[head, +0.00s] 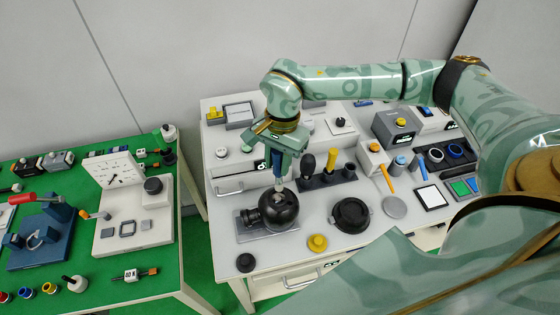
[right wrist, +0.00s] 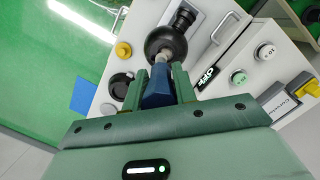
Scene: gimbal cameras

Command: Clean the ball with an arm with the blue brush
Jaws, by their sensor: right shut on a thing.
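The black ball with an arm (head: 280,207) sits on a grey plate (head: 246,233) near the front left of the white workbench. Its short arm (head: 250,216) points left. My right gripper (head: 284,168) is above the ball, pointing down, and is shut on the blue brush. In the right wrist view the brush's blue handle (right wrist: 157,90) is between the fingers, and its pale tip reaches the ball (right wrist: 167,44). The tip appears to touch the ball, but exact contact is hard to tell. My left gripper is not in view.
A dark rack (head: 322,181) with a black and a yellow handle stands just right of the ball. A round black dish (head: 351,215) and a yellow knob (head: 317,243) are nearby. A green table (head: 150,265) with tools stands left, across a gap.

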